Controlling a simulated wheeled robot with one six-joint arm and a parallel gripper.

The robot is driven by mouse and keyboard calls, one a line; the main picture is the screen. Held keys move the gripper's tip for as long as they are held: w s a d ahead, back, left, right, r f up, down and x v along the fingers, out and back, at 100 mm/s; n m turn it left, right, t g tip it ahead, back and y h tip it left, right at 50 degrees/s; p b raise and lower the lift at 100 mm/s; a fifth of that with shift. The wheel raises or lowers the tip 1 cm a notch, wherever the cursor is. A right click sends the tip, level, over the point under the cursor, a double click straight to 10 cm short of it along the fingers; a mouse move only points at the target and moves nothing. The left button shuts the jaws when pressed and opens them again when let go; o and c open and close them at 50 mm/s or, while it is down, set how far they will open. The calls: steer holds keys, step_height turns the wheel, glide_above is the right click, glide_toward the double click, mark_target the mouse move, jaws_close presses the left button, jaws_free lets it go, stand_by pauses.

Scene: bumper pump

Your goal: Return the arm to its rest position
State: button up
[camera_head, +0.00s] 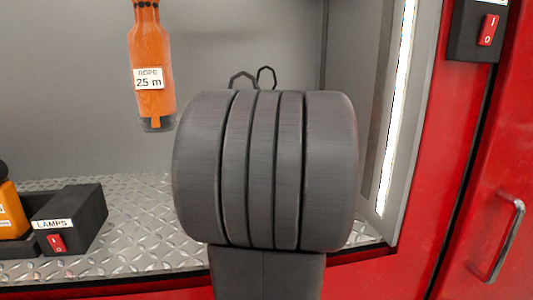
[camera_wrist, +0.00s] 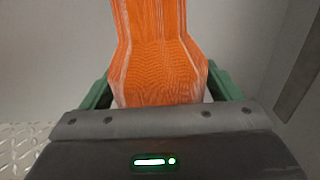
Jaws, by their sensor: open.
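An orange rope bag (camera_head: 150,55) with a white "ROPE 25 m" label hangs upright at the upper left of the head view, against the grey back wall of the compartment. An orange bag body (camera_wrist: 160,65) fills the upper middle of the wrist view, close to my gripper. My gripper (camera_wrist: 160,88) is open, with one green finger on each side of the bag in that picture. The bag hides the inner parts of the fingers, so I cannot tell whether it touches them. In the head view my dark arm blocks the middle and the gripper is hidden.
Dark wall hooks (camera_head: 266,76) show just above my arm. A black "LAMPS" box (camera_head: 75,218) with a red switch stands on the diamond-plate floor (camera_head: 150,230) at left. A bright light strip (camera_head: 397,110), a red panel and a door handle (camera_head: 511,240) are at right.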

steer(key=shift+s+r+p, duration=0.15)
steer(key=shift+r+p, duration=0.55)
steer(key=shift+r, duration=0.1)
steer(key=shift+f, duration=0.1)
